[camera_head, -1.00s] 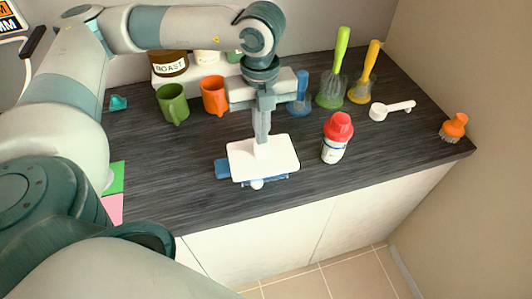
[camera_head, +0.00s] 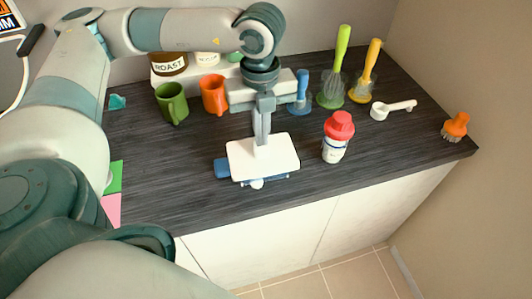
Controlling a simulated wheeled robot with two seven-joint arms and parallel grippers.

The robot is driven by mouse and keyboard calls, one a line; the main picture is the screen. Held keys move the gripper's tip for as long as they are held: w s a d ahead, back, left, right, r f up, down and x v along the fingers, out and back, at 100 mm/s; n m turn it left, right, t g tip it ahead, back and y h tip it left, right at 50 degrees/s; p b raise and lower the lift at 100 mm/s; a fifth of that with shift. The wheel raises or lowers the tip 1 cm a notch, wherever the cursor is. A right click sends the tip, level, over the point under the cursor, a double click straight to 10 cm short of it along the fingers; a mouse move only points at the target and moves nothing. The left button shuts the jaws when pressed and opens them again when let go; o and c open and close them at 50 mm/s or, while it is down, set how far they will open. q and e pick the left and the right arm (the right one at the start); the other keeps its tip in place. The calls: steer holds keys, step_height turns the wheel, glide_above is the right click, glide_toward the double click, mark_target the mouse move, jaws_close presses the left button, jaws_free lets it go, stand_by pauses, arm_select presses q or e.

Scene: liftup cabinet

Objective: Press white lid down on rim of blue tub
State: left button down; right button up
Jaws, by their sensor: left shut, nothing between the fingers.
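The white lid (camera_head: 280,160) lies over the blue tub on the dark counter. Parts of the blue tub (camera_head: 222,169) show at the lid's left side and below its front edge. The lid hides most of the tub and its rim, so I cannot tell whether the lid sits fully down all round. My left gripper (camera_head: 262,143) points straight down with its fingers shut and empty, tips at the lid's back-left part, seemingly touching its top. My right gripper is not in view.
A red-capped bottle (camera_head: 337,138) stands close to the right of the lid. Green (camera_head: 172,103) and orange mugs (camera_head: 214,95) stand behind. Several utensils, a white scoop (camera_head: 392,109) and an orange brush (camera_head: 455,127) are further right. The counter's front edge is near the tub.

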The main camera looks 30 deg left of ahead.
arm_select(q)
steer(key=shift+s+a+f+b, duration=0.1)
steer(key=shift+a+f+b, duration=0.2)
steer(key=shift+f+b, duration=0.25)
steer(key=shift+d+r+p, duration=0.15)
steer(key=shift+r+p, duration=0.2)
steer(key=shift+r, duration=0.55)
steer(key=shift+d+r+p, duration=0.15)
steer(key=shift+r+p, duration=0.2)
steer(key=shift+r, duration=0.5)
steer(key=shift+r+p, duration=0.65)
steer(key=shift+r, duration=0.85)
